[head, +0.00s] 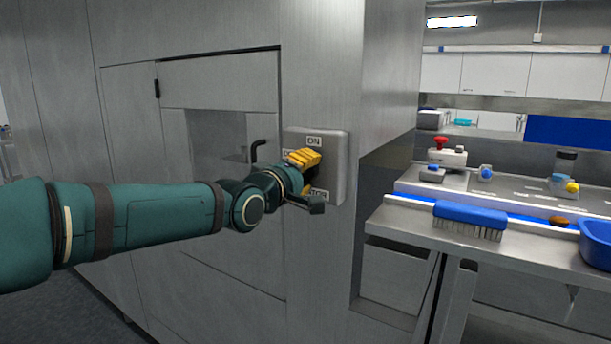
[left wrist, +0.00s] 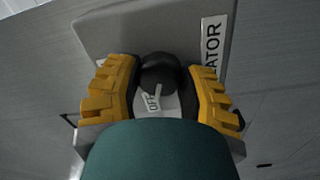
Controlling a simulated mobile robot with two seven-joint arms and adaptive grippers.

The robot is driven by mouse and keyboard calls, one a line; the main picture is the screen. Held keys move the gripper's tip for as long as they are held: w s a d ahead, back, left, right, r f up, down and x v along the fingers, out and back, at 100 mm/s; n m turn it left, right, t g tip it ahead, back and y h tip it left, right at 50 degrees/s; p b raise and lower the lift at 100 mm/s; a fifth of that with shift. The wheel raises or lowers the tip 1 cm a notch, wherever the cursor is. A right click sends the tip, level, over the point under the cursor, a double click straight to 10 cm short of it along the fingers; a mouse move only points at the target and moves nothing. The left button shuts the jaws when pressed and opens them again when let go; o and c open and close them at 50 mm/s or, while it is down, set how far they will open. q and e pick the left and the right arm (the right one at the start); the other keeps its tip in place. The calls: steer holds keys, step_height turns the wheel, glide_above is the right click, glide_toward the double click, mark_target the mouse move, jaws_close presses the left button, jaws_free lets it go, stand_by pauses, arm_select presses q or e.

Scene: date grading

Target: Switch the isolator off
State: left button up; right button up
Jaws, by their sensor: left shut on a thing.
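The isolator (head: 341,170) is a grey box on the steel cabinet wall, with an "ON" label at its top and a partly hidden label ending in "TOR" at its bottom. My left gripper (head: 311,173) reaches it from the left, its yellow fingers covering the box's middle. In the left wrist view the black rotary knob (left wrist: 160,72) sits between the two yellow fingers, which are shut on it. A pale mark on the knob points down towards the "OFF" label (left wrist: 152,102) in that view. The knob is hidden in the head view. My right gripper is out of view.
A black handle (head: 258,148) sticks out of the cabinet panel just left of the isolator. At right, a steel bench holds a blue brush (head: 470,214), a blue bin (head: 597,243) and small devices. The cabinet's corner stands between isolator and bench.

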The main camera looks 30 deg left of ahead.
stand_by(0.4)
arm_select(q)
steer(key=o, duration=1.2)
steer(key=shift+s, duration=0.1)
steer(key=s, duration=1.1)
steer(key=shift+s, duration=0.4)
